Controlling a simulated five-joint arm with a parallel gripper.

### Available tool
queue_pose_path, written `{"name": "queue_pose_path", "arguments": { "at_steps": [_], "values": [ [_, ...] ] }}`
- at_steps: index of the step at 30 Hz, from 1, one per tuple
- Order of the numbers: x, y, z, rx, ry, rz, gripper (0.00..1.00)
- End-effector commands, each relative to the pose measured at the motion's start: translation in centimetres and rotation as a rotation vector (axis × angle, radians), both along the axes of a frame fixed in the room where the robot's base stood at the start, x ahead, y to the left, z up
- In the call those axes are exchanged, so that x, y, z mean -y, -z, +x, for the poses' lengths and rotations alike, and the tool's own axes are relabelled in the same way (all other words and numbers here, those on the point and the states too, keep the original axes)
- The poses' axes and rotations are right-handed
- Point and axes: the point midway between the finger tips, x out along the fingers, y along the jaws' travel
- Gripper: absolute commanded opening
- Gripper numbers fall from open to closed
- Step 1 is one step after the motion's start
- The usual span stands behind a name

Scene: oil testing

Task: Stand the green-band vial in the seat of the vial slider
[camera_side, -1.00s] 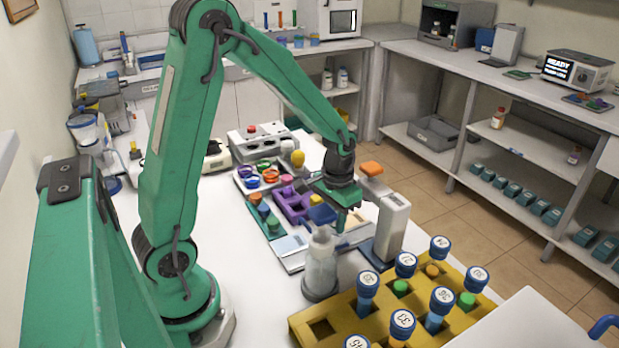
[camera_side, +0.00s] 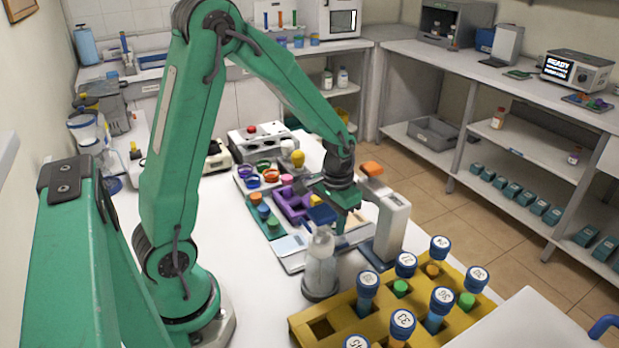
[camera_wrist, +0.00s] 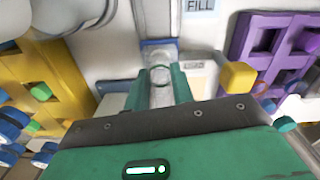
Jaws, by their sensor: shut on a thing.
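My gripper (camera_wrist: 160,92) is shut on a clear vial (camera_wrist: 160,75) with a dark green ring, held between the green fingers in the wrist view. In the side view, my gripper (camera_side: 342,220) hangs over the middle of the bench, left of a white upright device. A blue piece (camera_wrist: 158,44) lies just beyond the vial, on a pale rail near a FILL label; it seems to be the slider's seat, and it also shows in the side view (camera_side: 320,214). I cannot tell whether the vial touches it. The vial is hard to make out in the side view.
A clear bottle (camera_side: 320,268) stands just in front of my gripper. A yellow rack (camera_side: 324,328) with several blue-capped vials is at the front right. The white upright device (camera_side: 394,222) is close on the right. A purple rack (camera_side: 284,206) lies behind left.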

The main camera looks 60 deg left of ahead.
Motion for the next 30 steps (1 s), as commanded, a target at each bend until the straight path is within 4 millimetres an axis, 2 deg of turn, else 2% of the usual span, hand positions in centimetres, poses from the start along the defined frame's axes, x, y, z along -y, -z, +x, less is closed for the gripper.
{"name": "queue_pose_path", "arguments": {
  "at_steps": [1, 2, 5, 19, 23, 30],
  "values": [
    [0.0, 0.0, 0.0, 0.000, 0.000, 0.000, 0.03],
    [0.0, 0.0, 0.0, 0.000, 0.000, 0.000, 0.30],
    [0.0, 0.0, 0.0, 0.000, 0.000, 0.000, 0.49],
    [0.0, -0.6, 0.0, 0.001, 0.000, 0.000, 0.49],
    [0.0, -1.6, 0.1, 0.003, 0.000, 0.000, 0.49],
    [0.0, -4.7, 0.1, 0.005, 0.000, 0.001, 0.49]
  ]
}}
